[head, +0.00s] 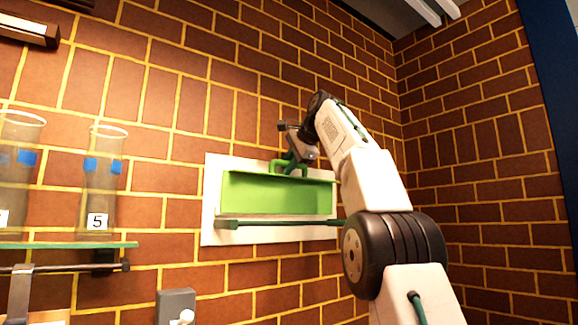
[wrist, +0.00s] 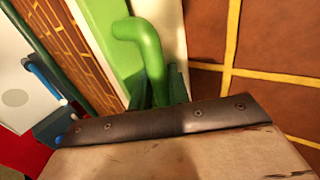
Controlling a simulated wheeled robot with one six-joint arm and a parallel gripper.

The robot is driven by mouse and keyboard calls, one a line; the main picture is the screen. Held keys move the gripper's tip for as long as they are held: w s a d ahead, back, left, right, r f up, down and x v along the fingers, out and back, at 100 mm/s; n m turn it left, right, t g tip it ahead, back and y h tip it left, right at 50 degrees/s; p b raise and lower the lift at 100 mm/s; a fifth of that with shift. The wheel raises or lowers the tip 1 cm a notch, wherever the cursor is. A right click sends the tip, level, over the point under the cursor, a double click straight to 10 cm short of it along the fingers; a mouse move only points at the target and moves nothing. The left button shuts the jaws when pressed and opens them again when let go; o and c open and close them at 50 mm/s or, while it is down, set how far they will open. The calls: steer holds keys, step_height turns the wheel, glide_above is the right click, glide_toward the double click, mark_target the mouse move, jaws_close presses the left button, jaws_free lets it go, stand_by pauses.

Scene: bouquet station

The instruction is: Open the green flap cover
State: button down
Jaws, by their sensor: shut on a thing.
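The green flap cover (head: 275,197) is set in a white plate (head: 213,195) on the brick wall. A green loop handle (head: 283,163) stands at its top edge. I cannot tell for sure how far the cover is tilted from the plate. My gripper (head: 293,162) reaches down to the handle from above right and is shut on it. In the wrist view, the bent green handle (wrist: 150,55) rises between the fingertips (wrist: 158,92). My gripper body hides the handle's lower end there.
A dark green rod (head: 285,223) runs across the plate below the cover. At left, a glass shelf (head: 65,245) holds clear vases with blue marks, one labelled 5 (head: 100,180). A grey box (head: 176,304) is on the wall below. The wall right of my arm is bare.

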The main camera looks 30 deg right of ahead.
steer(key=c, duration=1.6)
jaws_free()
steer(key=shift+c, duration=0.2)
steer(key=shift+s, duration=0.1)
steer(key=s+r, duration=0.3)
steer(key=s, duration=1.3)
steer(key=shift+d, duration=0.25)
